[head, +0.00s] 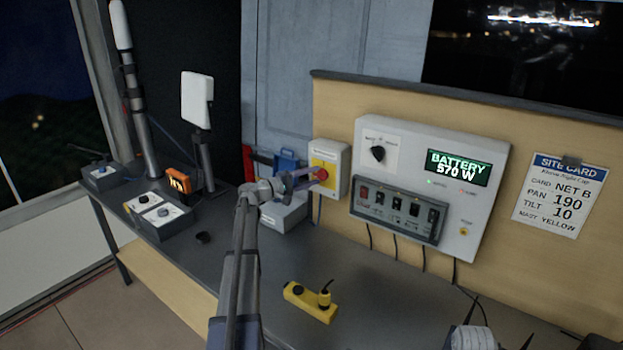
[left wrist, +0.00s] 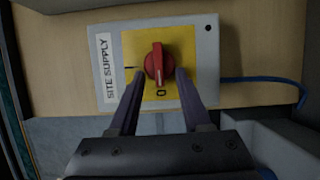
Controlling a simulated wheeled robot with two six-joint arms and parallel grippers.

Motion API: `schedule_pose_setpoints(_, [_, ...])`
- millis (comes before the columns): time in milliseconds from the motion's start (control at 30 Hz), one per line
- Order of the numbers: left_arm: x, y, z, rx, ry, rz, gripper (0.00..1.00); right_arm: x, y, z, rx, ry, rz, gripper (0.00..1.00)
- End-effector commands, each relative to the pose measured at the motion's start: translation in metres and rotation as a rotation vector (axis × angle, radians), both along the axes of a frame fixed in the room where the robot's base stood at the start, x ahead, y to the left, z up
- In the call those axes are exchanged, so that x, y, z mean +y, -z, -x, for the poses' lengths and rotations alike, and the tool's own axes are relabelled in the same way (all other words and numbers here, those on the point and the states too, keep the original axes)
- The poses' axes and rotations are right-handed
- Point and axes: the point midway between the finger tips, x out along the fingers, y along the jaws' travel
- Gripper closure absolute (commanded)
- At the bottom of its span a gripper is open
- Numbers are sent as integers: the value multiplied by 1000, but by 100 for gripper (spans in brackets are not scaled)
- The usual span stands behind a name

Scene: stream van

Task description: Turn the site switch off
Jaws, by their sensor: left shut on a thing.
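The site supply switch is a pale box with a yellow plate (head: 329,161) on the wooden wall panel. Its red knob (head: 322,174) also shows in the left wrist view (left wrist: 158,63), with the label SITE SUPPLY (left wrist: 107,68) beside it. There the knob's bar runs up and down, in line with the 0 mark (left wrist: 160,92) below it; a short dark mark is at its left. My left gripper (head: 302,180) is at the knob, one finger on each side, shut on it. My right gripper is not clearly seen.
A grey power panel (head: 480,155) reading BATTERY 570 W hangs right of the switch. A yellow socket block (head: 305,301) lies on the dark bench. Control boxes (head: 158,215) and masts stand at the left. A white ribbed object (head: 473,338) is at the bottom right.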

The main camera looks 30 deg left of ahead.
Motion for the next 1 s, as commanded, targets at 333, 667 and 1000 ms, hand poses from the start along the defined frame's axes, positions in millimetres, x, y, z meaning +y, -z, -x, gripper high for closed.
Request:
schedule_pose_setpoints(333, [-1, 1, 0, 1, 2, -2, 40, 0, 0, 0, 0, 0, 0, 10])
schedule_pose_setpoints(667, [0, 0, 0, 0, 1, -1, 23, 0, 0, 0, 0, 0, 0, 10])
schedule_pose_setpoints(1000, [15, 0, 32, 0, -2, -1, 23, 0, 0, 0, 0, 0, 0, 10])
